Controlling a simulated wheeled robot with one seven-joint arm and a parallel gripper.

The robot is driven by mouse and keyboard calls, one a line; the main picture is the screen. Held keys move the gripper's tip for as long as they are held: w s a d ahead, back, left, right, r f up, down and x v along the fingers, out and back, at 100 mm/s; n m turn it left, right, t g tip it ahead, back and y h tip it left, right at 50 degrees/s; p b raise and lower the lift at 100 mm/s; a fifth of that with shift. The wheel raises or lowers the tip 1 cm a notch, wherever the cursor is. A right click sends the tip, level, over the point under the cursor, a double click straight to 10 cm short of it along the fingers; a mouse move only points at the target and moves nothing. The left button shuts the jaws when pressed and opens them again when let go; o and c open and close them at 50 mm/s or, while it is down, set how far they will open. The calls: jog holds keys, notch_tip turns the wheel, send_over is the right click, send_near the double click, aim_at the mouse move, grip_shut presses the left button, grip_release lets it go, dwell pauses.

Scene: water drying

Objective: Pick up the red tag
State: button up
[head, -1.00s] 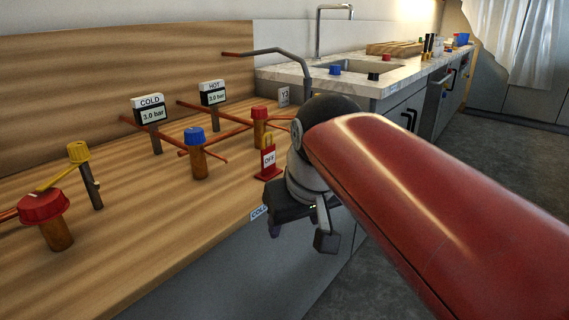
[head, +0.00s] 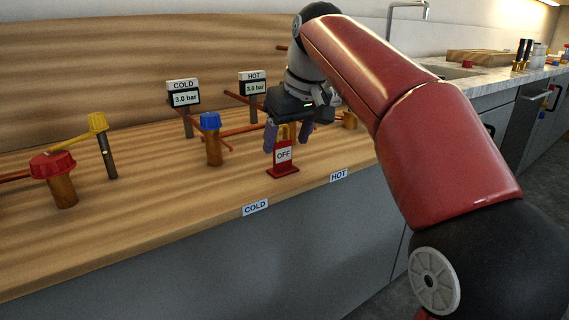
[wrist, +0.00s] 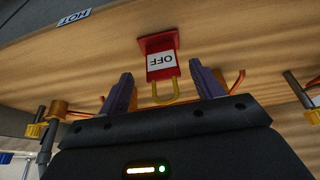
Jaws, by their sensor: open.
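The red tag (head: 283,160) stands upright on the wooden counter, with a white "OFF" label and a yellow shackle on top. It also shows in the wrist view (wrist: 160,62), upside down, between the fingers. My gripper (head: 287,136) is open, with its two purple fingers apart on either side of the tag's upper part. In the wrist view my gripper (wrist: 163,90) has the yellow shackle between its fingers, with gaps showing on both sides. The tag's base rests on the counter.
A blue-capped valve (head: 211,140) stands just left of the tag. A red-capped valve (head: 58,180) and a yellow valve (head: 101,145) are further left. COLD (head: 184,94) and HOT (head: 253,83) gauges stand behind. The counter's front is clear.

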aim_at(284, 148)
jog(key=x, duration=0.4)
jog(key=shift+s+a+f+b, duration=0.1)
jog(key=shift+b, duration=0.3)
jog(key=c, duration=1)
